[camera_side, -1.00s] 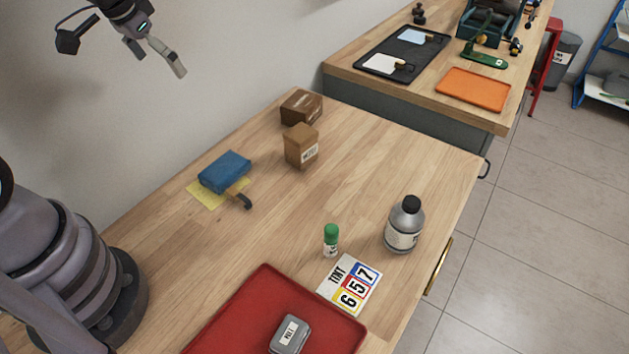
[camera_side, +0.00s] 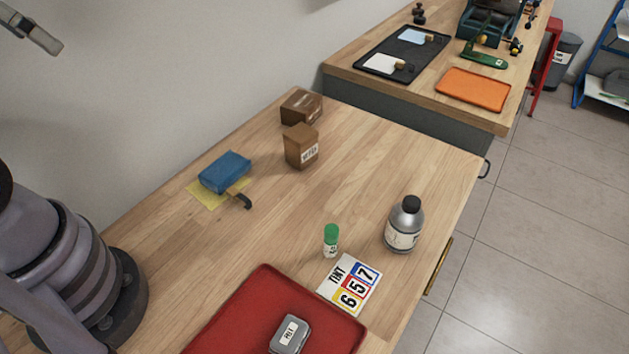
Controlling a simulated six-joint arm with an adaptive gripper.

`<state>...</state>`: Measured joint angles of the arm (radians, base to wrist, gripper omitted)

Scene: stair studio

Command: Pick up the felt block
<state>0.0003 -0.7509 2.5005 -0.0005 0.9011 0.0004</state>
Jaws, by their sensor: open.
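A grey block with rounded edges and a small white label (camera_side: 289,334) lies in the red tray (camera_side: 240,300) at the bottom of the view. The label's print is small and looks like "FELT". My gripper (camera_side: 36,32) is only partly in view at the top left corner, where one grey finger shows. The rest of it is cut off by the picture edge. It is open, high above the table and far from the grey block, with nothing seen in it.
A blue block (camera_side: 224,172) sits on a yellow sheet by a dark-tipped handle. Brown boxes (camera_side: 301,147) stand behind. A green-capped bottle (camera_side: 331,241), grey bottle (camera_side: 404,225) and number card (camera_side: 350,285) stand or lie right of the tray. The middle of the table (camera_side: 300,205) is clear.

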